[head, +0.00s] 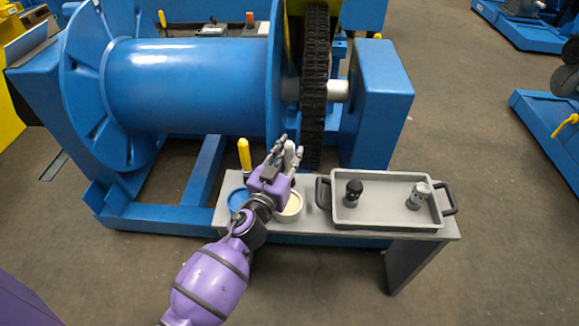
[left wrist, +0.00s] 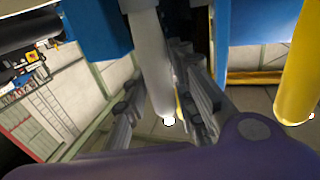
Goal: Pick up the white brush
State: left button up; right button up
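My left gripper (head: 284,150) is over the two paint cans on the small grey bench. The white brush (head: 289,158) stands upright in the cream can and is partly hidden by my fingers. In the left wrist view the pale handle of the white brush (left wrist: 150,60) runs between the two fingers of my left gripper (left wrist: 160,105). The fingers look spread, with a gap at the left finger. A yellow-handled brush (head: 244,153) stands upright to the left, and its yellow handle (left wrist: 299,70) shows at the right in the wrist view. My right gripper is not in view.
The blue can (head: 238,197) and the cream can (head: 290,207) stand on the grey bench (head: 300,186). A grey tray (head: 385,216) holding a black and a grey knobbed piece is to the right. A large blue drum machine (head: 190,88) stands close behind.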

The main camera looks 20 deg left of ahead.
pick_arm(q)
grip_shut()
jog(key=shift+r, duration=0.1)
notch_tip(320, 180, up, 10)
jog(key=p, duration=0.4)
jog(key=shift+p, duration=0.3)
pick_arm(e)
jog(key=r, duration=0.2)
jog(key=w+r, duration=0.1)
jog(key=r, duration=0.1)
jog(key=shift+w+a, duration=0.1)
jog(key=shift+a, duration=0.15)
